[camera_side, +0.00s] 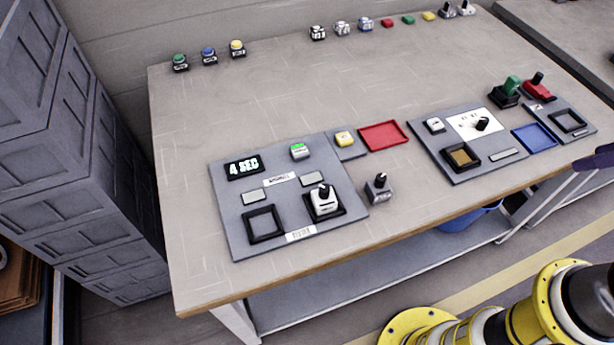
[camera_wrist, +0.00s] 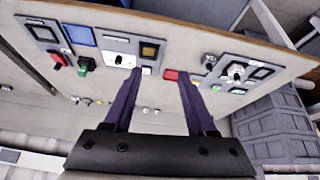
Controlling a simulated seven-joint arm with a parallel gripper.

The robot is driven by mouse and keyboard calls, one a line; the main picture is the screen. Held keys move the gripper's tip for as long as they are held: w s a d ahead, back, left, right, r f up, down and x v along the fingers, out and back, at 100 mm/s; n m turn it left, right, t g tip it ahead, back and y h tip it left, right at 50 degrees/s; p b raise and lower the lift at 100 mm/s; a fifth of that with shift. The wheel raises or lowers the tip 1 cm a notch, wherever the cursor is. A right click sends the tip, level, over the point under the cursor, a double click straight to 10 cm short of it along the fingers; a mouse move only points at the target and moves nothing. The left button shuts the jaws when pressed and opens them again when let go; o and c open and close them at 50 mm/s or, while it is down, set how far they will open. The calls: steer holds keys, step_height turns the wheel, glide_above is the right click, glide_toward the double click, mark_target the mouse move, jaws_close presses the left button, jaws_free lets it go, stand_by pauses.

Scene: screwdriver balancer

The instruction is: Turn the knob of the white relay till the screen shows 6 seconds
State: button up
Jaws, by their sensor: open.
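The white relay (camera_side: 325,204) sits in the right-hand black socket of the left grey panel (camera_side: 232,222), its black knob (camera_side: 324,190) on top. The black screen (camera_side: 244,168) at the panel's upper left reads "4 SEC". In the wrist view, the white relay (camera_wrist: 236,73) is at the upper right, seen upside down. My gripper (camera_wrist: 157,76) is open and empty, its two purple fingers apart over the table and away from the relay. In the side view, only a purple finger part (camera_side: 596,160) shows at the right edge.
A grey relay (camera_side: 379,188) with a black knob stands just right of the left panel. Red (camera_side: 384,136) and blue (camera_side: 534,138) trays and a second panel (camera_side: 458,172) lie further right. Small buttons and switches line the back edge. The middle of the table is clear.

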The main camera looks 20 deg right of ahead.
steer(key=w+a+r+n, duration=0.5)
steer(key=w+r+n, duration=0.45)
steer(key=w, duration=0.25)
steer(key=n+g, duration=0.6)
steer(key=n, duration=0.6)
glide_above(324, 188)
step_height(324, 188, down, 17)
steer(key=shift+m, duration=0.25)
step_height(324, 188, down, 14)
steer(key=shift+r, duration=0.2)
jaws_close()
